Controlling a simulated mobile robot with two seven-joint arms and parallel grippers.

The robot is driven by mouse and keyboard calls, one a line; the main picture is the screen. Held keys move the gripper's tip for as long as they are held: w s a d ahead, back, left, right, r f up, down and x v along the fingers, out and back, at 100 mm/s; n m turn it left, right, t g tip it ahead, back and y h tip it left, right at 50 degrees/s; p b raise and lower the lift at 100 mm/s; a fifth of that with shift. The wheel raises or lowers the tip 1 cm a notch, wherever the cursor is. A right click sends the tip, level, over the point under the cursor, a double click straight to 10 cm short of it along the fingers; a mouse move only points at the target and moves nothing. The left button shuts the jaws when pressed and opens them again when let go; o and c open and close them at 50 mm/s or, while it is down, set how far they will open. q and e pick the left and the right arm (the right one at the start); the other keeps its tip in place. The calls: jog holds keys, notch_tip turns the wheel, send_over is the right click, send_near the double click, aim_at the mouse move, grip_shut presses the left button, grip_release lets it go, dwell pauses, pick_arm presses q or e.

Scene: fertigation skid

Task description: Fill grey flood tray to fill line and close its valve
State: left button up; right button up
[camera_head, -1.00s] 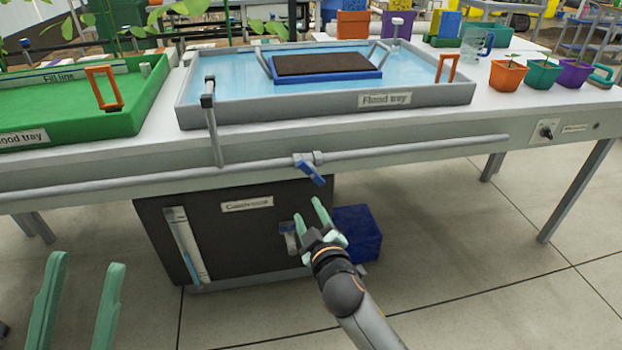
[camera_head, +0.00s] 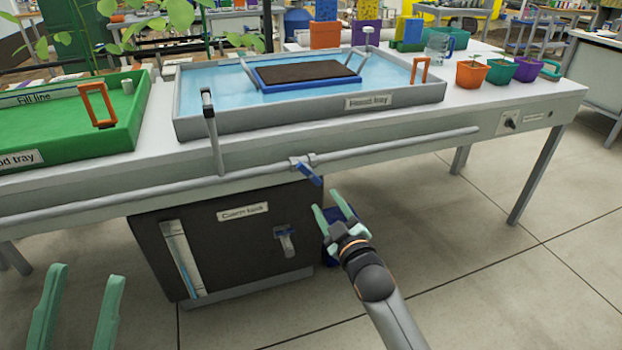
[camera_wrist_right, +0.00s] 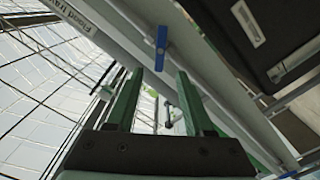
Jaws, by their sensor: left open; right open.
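The grey flood tray (camera_head: 290,119) sits on the bench and holds light blue water. No fill line can be made out on it. A valve with a blue handle (camera_head: 309,174) is on the pipe below the tray's front. The handle slants down to the right; it also shows in the right wrist view (camera_wrist_right: 161,45). My right gripper (camera_head: 328,201) is open and empty, just below and right of the handle, apparently apart from it. In the right wrist view the handle lies beyond the open fingertips (camera_wrist_right: 159,73). My left gripper (camera_head: 86,273) is open and empty at lower left.
A blue tray with a dark slab (camera_head: 305,71) is inside the grey tray. A green flood tray (camera_head: 75,135) with a fill line stands left. A dark tank (camera_head: 225,245) with a level gauge is below the bench. Pots (camera_head: 472,75) and a control knob (camera_head: 510,122) are at right.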

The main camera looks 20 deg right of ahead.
aim_at(310, 175)
jog(key=w+b, duration=0.2)
jog(key=w, duration=0.3)
jog(key=w+b, duration=0.1)
jog(key=w, duration=0.4)
jog(key=shift+w+a+f+b, duration=0.1)
jog(key=shift+w+a+b, duration=0.1)
jog(key=shift+b, duration=0.2)
pick_arm(q)
jog(key=shift+n, duration=0.4)
jog(key=shift+w+d+f, duration=0.1)
jog(key=shift+d+f, duration=0.05)
jog(key=shift+f, duration=1)
jog(key=shift+d+f, duration=0.1)
jog(key=shift+f, duration=1.05)
pick_arm(e)
jog(key=shift+w, duration=0.6)
grip_shut()
